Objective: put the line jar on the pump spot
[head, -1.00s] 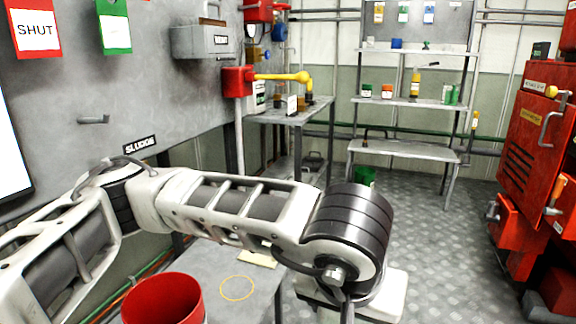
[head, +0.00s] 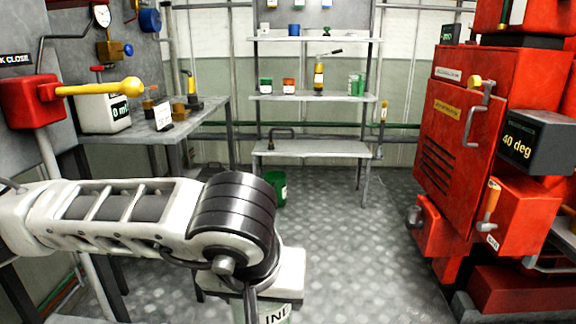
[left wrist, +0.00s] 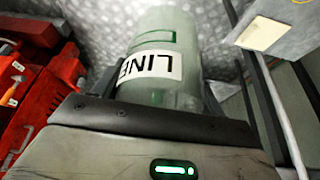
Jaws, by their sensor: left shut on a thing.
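The line jar is a pale, greenish translucent jar with a white label reading LINE. It fills the top middle of the left wrist view (left wrist: 163,68), and its label shows partly at the bottom edge of the head view (head: 277,315). My left gripper (left wrist: 150,112) is shut on the jar, off the floor. In the head view my forearm and wrist hide most of the gripper and jar. I cannot make out a spot marked as the pump spot. My right gripper is not in view.
A grey side bench (head: 205,112) stands at left, with a white canister (head: 103,110) and small items. Shelves (head: 310,97) stand at the back, a green bucket (head: 273,187) below. A red cabinet (head: 455,135) stands at right. The middle floor (head: 350,235) is clear.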

